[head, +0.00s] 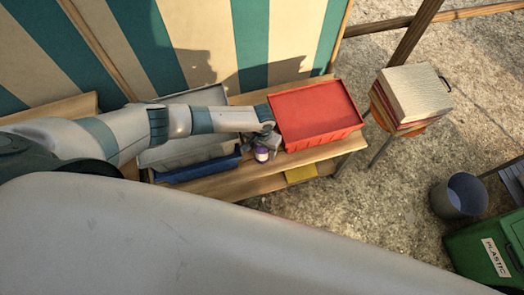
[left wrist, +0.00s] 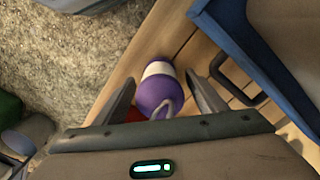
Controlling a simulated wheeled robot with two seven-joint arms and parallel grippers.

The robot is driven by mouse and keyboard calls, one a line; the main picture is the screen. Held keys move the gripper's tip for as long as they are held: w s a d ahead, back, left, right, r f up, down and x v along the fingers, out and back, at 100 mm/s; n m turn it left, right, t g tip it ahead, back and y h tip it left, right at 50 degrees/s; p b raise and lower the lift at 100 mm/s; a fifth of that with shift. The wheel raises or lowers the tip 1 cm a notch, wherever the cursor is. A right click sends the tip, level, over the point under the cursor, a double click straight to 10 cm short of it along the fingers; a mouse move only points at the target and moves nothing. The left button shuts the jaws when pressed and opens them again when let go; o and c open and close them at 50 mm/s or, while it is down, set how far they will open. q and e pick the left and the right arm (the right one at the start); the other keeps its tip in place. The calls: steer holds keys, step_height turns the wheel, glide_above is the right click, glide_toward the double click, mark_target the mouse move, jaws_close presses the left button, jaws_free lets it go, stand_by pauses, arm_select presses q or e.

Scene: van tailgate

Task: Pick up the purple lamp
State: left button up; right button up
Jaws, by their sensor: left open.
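The purple lamp (left wrist: 156,92) stands on a wooden bench (left wrist: 128,68) in the left wrist view. It has a white band around its middle and a thin pale handle loop. My left gripper (left wrist: 157,90) is open, with one finger on each side of the lamp. I cannot tell whether either finger touches it. In the head view the lamp (head: 261,154) is small and partly covered by my left gripper (head: 266,143), at the bench's front edge. My right gripper is not in view.
A red crate (head: 315,112) sits on the bench close to the right of the lamp. A blue tray (head: 205,168) lies close to its left. A stool with a stacked box (head: 412,92), a grey bucket (head: 460,194) and a green plastic bin (head: 487,250) stand further right on the gravel.

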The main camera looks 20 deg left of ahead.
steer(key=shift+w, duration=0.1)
arm_select(q)
steer(key=c, duration=1.3)
steer(key=shift+o, duration=0.2)
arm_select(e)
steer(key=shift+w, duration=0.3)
arm_select(q)
steer(key=shift+r, duration=0.15)
